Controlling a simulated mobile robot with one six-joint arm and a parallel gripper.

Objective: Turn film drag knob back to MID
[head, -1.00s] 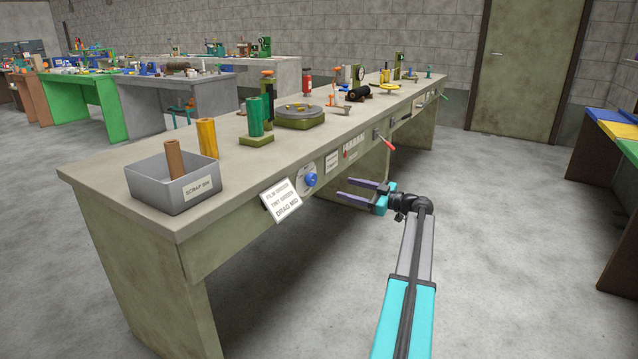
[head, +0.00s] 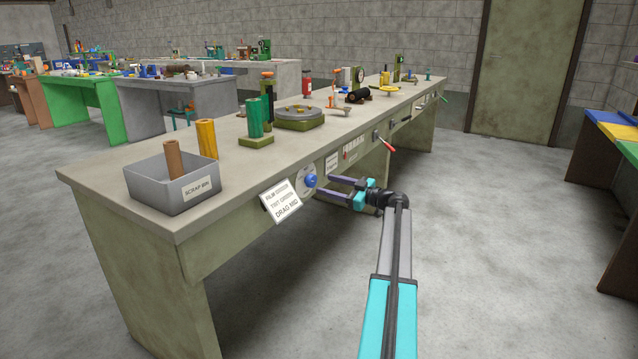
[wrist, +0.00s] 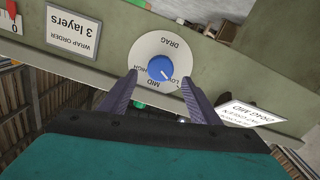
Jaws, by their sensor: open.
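The blue film drag knob (head: 310,181) sits on a round white dial on the bench's front panel. In the wrist view the knob (wrist: 160,68) is at the centre of the dial (wrist: 147,46), marked DRAG, LOW, MID and HIGH, seen upside down. A pale mark on the knob appears to point toward LOW, at the lower right. My gripper (head: 325,188) is open in front of the panel. In the wrist view its two fingers (wrist: 159,77) reach up on either side of the knob, apart from it.
A tilted card (head: 281,201) reading FILM GREEN, TINT GREEN, DRAG MID hangs close beside the dial. A WRAP ORDER 3 layers label (wrist: 73,34) is on the other side. A red-handled lever (head: 387,144) sticks out farther along the bench. Open floor lies right of the bench.

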